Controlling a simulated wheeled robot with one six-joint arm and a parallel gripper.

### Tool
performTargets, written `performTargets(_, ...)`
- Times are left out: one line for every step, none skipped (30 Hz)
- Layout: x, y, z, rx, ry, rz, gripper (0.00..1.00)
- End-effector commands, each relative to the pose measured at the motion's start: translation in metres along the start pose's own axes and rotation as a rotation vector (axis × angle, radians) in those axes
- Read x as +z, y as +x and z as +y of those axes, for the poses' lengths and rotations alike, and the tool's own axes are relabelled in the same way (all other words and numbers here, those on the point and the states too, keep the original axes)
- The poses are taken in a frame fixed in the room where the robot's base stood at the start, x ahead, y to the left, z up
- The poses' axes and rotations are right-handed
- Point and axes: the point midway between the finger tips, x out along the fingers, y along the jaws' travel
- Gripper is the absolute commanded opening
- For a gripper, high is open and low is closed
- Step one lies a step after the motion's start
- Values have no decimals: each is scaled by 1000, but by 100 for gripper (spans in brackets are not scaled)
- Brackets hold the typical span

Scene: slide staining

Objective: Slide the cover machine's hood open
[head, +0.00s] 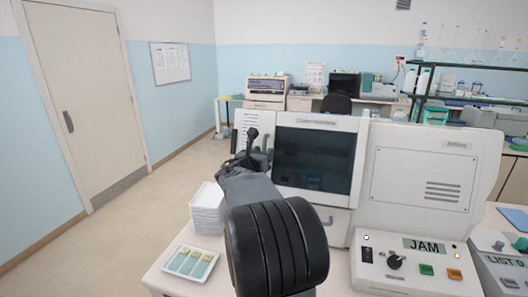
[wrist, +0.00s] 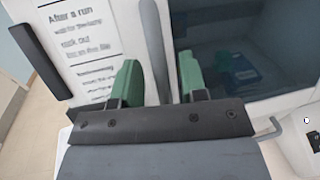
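The cover machine (head: 420,165) is a white cabinet with a "JAM" display on its front. Its hood (head: 315,160) has a dark window and appears shut across the opening; the window also fills the right of the wrist view (wrist: 255,60). A grey upright bar (wrist: 155,50), seemingly the hood's handle, stands at the window's left edge. My gripper (wrist: 160,82) has two green fingers, spread apart, with the bar between or just beyond them. I cannot tell if either finger touches it. In the head view my gripper (head: 252,145) is at the hood's left side, partly hidden by my arm.
A printed notice (wrist: 85,40) and a black bar (wrist: 38,60) are left of the fingers. A white stack (head: 207,210) and a tray of slides (head: 190,262) lie on the table at left. A "LIST 0" unit (head: 500,265) is at right. Open floor lies left.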

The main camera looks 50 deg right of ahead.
Motion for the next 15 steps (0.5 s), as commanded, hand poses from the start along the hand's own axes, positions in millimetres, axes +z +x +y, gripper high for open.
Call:
performTargets(0, 3, 0, -1, -1, 1, 39)
performTargets(0, 4, 0, -1, -1, 1, 39)
performTargets(0, 5, 0, -1, -1, 1, 39)
performTargets(0, 5, 0, -1, -1, 1, 39)
performTargets(-1, 6, 0, -1, -1, 1, 39)
performTargets(-1, 6, 0, 0, 0, 0, 39)
performTargets(-1, 6, 0, 0, 0, 0, 39)
performTargets(-1, 6, 0, 0, 0, 0, 39)
performTargets(-1, 6, 0, 0, 0, 0, 39)
performTargets(-1, 6, 0, 0, 0, 0, 39)
performTargets(-1, 6, 0, 0, 0, 0, 39)
performTargets(-1, 6, 0, 0, 0, 0, 39)
performTargets(-1, 6, 0, 0, 0, 0, 36)
performTargets(-1, 6, 0, 0, 0, 0, 33)
performTargets(-1, 6, 0, 0, 0, 0, 30)
